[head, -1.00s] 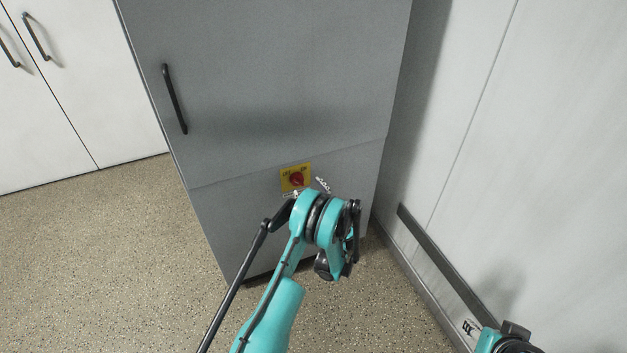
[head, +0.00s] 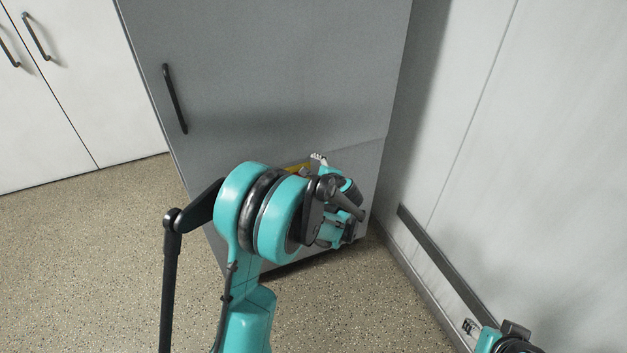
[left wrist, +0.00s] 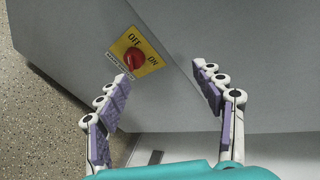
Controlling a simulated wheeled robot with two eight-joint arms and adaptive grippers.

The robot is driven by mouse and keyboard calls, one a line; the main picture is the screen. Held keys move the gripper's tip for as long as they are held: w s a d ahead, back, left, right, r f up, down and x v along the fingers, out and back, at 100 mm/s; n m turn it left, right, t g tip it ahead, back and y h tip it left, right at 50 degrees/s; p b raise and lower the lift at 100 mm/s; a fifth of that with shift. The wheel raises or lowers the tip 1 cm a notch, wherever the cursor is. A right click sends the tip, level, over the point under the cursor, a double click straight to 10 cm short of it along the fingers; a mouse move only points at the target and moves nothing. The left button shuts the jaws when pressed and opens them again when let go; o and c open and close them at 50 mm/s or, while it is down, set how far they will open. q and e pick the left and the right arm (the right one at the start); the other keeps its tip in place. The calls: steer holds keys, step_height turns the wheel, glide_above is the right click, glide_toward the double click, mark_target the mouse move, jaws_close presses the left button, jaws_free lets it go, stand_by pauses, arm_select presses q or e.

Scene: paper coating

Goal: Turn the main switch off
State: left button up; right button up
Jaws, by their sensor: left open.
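The main switch is a red rotary knob (left wrist: 135,60) on a yellow plate (left wrist: 120,45) marked OFF and ON, on the front of a grey cabinet. In the head view only a strip of the yellow plate (head: 297,168) shows; my left arm hides the knob. My left gripper (left wrist: 163,76) is open and empty, its purple-padded fingers spread wide. I see no clear contact. The knob's exact setting is hard to read. My right gripper (head: 470,326) shows only partly at the lower right.
The grey cabinet (head: 270,70) has a black handle (head: 174,99) on its upper door. A pale wall (head: 540,180) with a dark rail (head: 445,262) stands close on the right. White cupboards (head: 85,90) stand at the left. The speckled floor (head: 90,260) is clear.

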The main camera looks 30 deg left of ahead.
arm_select(q)
steer(key=s+d+r+n+h, duration=0.2)
steer(key=s+d+r+n, duration=0.2)
steer(key=s, duration=0.3)
steer(key=shift+s+r+g+h, duration=0.35)
steer(key=shift+r+g+h, duration=0.05)
steer(key=s+d+n+h, duration=0.3)
steer(key=s+d, duration=0.3)
steer(key=s, duration=0.5)
steer(key=s+d+n+h, duration=0.3)
steer(key=s+d+n, duration=0.3)
steer(key=s, duration=0.5)
steer(key=shift+s+d+h, duration=0.25)
steer(key=shift+d+h, duration=0.05)
steer(key=shift+d, duration=0.3)
